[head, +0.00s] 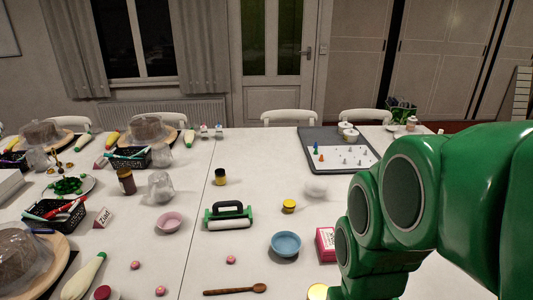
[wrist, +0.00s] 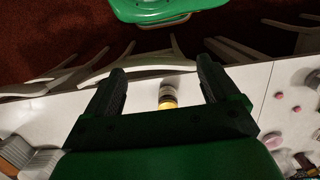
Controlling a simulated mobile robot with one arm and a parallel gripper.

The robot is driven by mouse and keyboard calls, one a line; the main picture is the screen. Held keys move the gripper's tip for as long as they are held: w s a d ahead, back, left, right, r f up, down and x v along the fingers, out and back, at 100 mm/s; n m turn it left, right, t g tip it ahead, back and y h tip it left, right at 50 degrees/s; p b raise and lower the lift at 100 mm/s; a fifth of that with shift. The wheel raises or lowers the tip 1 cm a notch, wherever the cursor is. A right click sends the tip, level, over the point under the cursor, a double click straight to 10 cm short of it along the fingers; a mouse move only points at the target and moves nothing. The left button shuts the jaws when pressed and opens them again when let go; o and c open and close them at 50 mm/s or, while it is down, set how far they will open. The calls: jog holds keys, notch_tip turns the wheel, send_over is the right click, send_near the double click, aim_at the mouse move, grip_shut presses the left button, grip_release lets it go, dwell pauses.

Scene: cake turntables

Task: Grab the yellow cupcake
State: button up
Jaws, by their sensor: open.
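My gripper (wrist: 160,85) shows in the wrist view with its two dark fingers spread apart and nothing clasped between them. In the gap between the fingers, beyond them, a small round yellow thing (wrist: 168,103) with a pale part sits near the table's edge; it is partly hidden by the gripper body, and I cannot tell surely that it is the cupcake. In the head view a yellow-rimmed round thing (head: 318,291) is at the bottom edge, partly hidden by my arm. My gripper is not visible in the head view.
Chairs (wrist: 80,75) stand along the table edge.

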jog(key=w+a+m+y, duration=0.35)
jog(key=w+a, duration=0.35)
jog(key=w, duration=0.4)
jog(key=w+a+m+y, duration=0.2)
jog(key=w+a+y, duration=0.2)
jog(key=w+a, duration=0.5)
jog(key=w+f+m+t+y, duration=0.1)
jog(key=w+f+m+y, duration=0.15)
jog(key=w, duration=0.75)
jog(key=w+f+m+t+y, duration=0.1)
jog(key=w+m, duration=0.2)
jog(key=w, duration=0.7)
jog(key=m+t, duration=0.7)
jog(key=m, duration=0.5)
send_over(293, 205)
jog(key=s+a, duration=0.5)
jog(key=s, duration=0.2)
notch_tip(293, 205, down, 16)
jog(key=w+d+f+m, duration=0.1)
jog(key=d+f, duration=0.1)
jog(key=f, duration=0.1)
jog(key=w+d+f+m+t+h, duration=0.1)
jog(key=d+f, duration=0.2)
jog(key=w+d+f+m+t, duration=0.1)
jog(key=d+f, duration=0.2)
jog(key=shift+w+d+m, duration=0.25)
jog(key=shift+w+m, duration=0.1)
jog(key=shift+m, duration=0.05)
jog(key=shift+x, duration=3.85)
jog(key=shift+w+d, duration=0.1)
